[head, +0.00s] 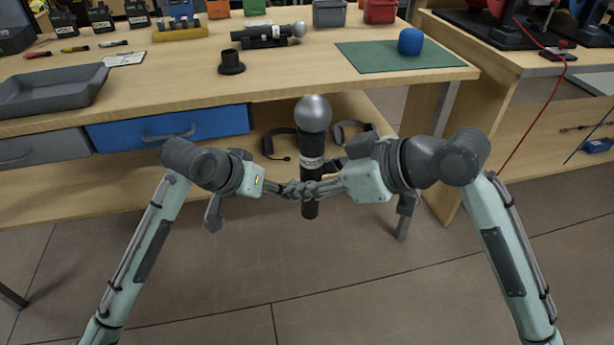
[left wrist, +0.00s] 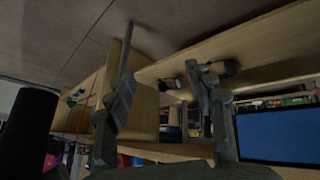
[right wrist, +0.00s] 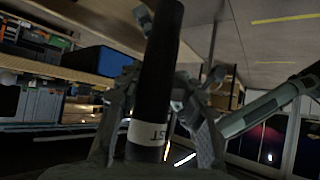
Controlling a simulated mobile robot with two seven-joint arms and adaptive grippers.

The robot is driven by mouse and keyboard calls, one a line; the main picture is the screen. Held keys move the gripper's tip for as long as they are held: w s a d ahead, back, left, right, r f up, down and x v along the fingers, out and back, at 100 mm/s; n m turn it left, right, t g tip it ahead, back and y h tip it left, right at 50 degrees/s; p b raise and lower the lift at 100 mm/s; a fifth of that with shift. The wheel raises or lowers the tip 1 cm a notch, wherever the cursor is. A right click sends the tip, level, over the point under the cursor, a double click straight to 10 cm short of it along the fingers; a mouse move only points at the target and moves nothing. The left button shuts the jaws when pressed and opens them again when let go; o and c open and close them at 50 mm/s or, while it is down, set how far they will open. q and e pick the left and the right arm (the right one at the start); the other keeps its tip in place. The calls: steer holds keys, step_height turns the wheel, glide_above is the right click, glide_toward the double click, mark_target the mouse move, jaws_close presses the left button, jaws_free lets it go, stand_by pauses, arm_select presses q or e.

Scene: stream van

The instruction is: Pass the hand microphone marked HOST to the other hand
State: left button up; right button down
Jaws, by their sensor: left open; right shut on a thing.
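The hand microphone (head: 313,143) is black with a silver ball head and a white label band. It stands upright in the air in front of the bench. My right gripper (head: 322,188) is shut on its shaft below the band. In the right wrist view the black shaft (right wrist: 163,70) crosses between the fingers; its white label shows the letters "ST", upside down, the rest turned out of sight. My left gripper (head: 291,189) is open and comes from the left, its fingertips close to the shaft at nearly the same height. Whether they touch it is unclear.
The bench top (head: 180,84) lies behind the arms. Headphones (head: 281,145) lie on the lower shelf.

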arm_select(q)
steer(key=s+a+f+g+y, duration=0.1)
steer(key=s+a+f+y, duration=0.1)
steer(key=s+a+f, duration=0.5)
steer(key=s+a+f+g+y, duration=0.2)
steer(key=s+a+f, duration=0.6)
steer(key=s+f, duration=0.8)
steer(key=shift+s+a+f+n+g+y, duration=0.25)
steer(key=shift+f+n+y, duration=0.2)
steer(key=shift+f, duration=0.35)
